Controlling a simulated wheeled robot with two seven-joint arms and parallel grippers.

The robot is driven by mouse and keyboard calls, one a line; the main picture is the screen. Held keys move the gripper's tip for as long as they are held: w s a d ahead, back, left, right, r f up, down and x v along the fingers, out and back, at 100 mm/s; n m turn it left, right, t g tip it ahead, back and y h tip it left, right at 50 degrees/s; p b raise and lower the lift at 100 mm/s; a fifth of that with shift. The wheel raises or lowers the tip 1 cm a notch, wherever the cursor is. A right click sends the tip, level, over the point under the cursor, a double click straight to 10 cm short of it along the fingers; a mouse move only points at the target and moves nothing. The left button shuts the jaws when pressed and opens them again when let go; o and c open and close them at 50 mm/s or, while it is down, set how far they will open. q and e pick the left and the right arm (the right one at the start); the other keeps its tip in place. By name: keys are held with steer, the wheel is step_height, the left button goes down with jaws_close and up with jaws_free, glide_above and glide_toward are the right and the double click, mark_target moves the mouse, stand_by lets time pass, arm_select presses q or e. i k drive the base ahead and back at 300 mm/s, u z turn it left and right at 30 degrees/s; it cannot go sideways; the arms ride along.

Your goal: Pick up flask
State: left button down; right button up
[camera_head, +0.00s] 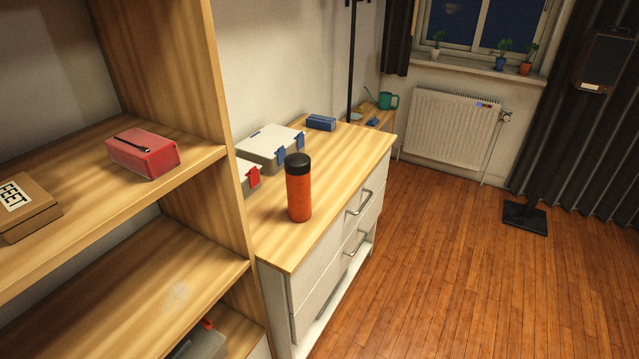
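An orange flask (299,194) with a black lid stands upright on the wooden top of a white drawer cabinet (341,172). It is near the front left part of the top, in the middle of the head view. Its front side is fully visible and nothing covers it. Neither of my grippers shows in this view.
Behind the flask are a grey case with blue latches (269,147), a case with a red latch (249,177) and a blue box (321,122). A wooden shelf unit (190,90) stands close on the left, holding a red case (143,153) and a cardboard box (26,207).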

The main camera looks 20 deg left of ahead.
mark_target(298, 188)
steer(key=u, duration=0.55)
steer(key=i, duration=0.8)
steer(key=u, duration=0.8)
